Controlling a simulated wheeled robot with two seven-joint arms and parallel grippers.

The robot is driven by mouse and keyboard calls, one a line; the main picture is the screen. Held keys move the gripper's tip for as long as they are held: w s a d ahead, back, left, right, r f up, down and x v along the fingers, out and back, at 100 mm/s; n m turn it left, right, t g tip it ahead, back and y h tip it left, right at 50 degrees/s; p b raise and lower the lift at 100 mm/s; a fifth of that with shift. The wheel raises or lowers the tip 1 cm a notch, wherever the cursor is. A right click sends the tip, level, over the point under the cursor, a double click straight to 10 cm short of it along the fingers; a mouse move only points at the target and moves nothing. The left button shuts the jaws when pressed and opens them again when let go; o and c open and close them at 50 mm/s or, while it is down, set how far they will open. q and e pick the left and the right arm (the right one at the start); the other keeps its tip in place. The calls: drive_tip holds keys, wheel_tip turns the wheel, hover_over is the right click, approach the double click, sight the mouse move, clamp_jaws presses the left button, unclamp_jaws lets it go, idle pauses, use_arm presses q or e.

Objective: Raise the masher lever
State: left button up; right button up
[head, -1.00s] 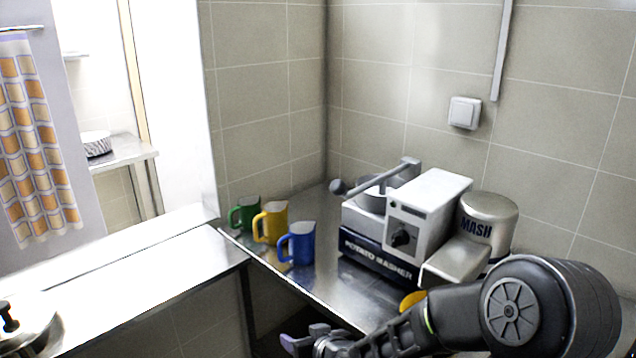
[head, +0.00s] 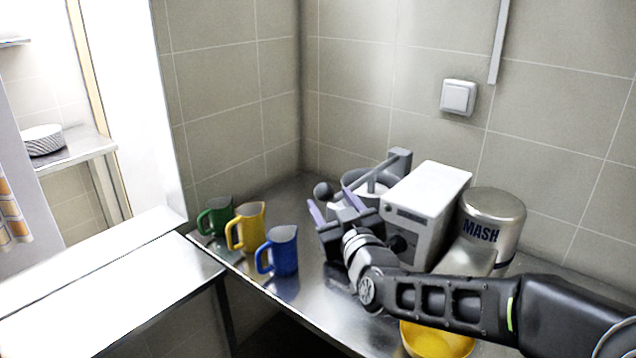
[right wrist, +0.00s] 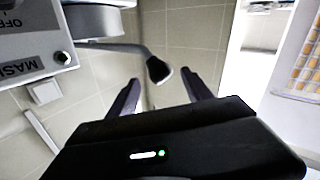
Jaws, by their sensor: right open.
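The potato masher (head: 426,205) is a white and grey machine on the metal counter by the wall. Its lever (head: 372,172) is a grey bar ending in a dark round knob (head: 323,192) at its left. My right gripper (head: 333,203) is open and empty right by the knob in the head view, and hides part of the masher's front. In the right wrist view, the knob (right wrist: 158,70) shows beyond and between the open fingers (right wrist: 160,92). I cannot tell whether they touch it. The left gripper is not in view.
Green (head: 219,216), yellow (head: 249,227) and blue (head: 281,251) mugs stand in a row left of my right gripper. A steel MASH canister (head: 491,219) stands right of the masher. A yellow bowl (head: 437,340) sits below my right forearm. A wall switch (head: 458,97) is above.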

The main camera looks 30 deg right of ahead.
drive_tip(key=p+x, duration=0.1)
drive_tip(key=x, duration=0.7)
drive_tip(key=shift+p, duration=0.4)
drive_tip(key=shift+c, duration=0.6)
clamp_jaws()
